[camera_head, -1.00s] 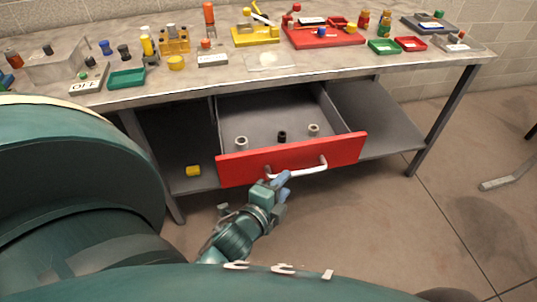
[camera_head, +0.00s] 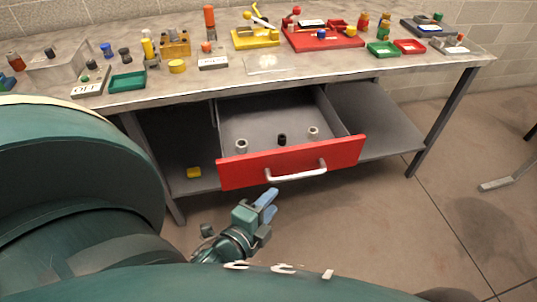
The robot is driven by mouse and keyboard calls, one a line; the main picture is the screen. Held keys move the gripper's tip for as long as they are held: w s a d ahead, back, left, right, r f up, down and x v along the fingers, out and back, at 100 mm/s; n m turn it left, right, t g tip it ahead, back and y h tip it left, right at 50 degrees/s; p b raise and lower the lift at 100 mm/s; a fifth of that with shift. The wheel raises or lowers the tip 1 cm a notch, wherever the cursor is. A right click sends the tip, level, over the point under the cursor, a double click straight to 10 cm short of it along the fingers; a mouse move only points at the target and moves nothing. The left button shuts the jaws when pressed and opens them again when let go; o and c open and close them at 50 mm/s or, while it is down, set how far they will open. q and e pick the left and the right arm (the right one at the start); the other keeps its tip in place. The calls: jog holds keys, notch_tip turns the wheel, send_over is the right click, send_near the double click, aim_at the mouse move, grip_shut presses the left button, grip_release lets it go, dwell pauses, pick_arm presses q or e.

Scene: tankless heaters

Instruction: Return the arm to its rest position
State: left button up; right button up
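My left gripper (camera_head: 268,204) is in front of and below the red drawer front (camera_head: 292,163), a little above the floor in the picture. It is apart from the white handle (camera_head: 297,174). Its two blue fingertips show side by side with a gap between them, and nothing is between them. The drawer (camera_head: 265,113) stands pulled out and holds two light grey cylinders and one black one. My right gripper does not show.
The workbench (camera_head: 330,66) carries several trays, blocks and small parts. A yellow cylinder (camera_head: 194,172) lies on the lower shelf at the left. A bench leg (camera_head: 440,122) stands at the right. The floor (camera_head: 370,230) in front is clear.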

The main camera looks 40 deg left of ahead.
pick_arm(q)
jog(key=shift+s+d+f, duration=0.1)
jog(key=shift+d, duration=0.1)
jog(key=shift+p, duration=0.3)
dwell(0.3)
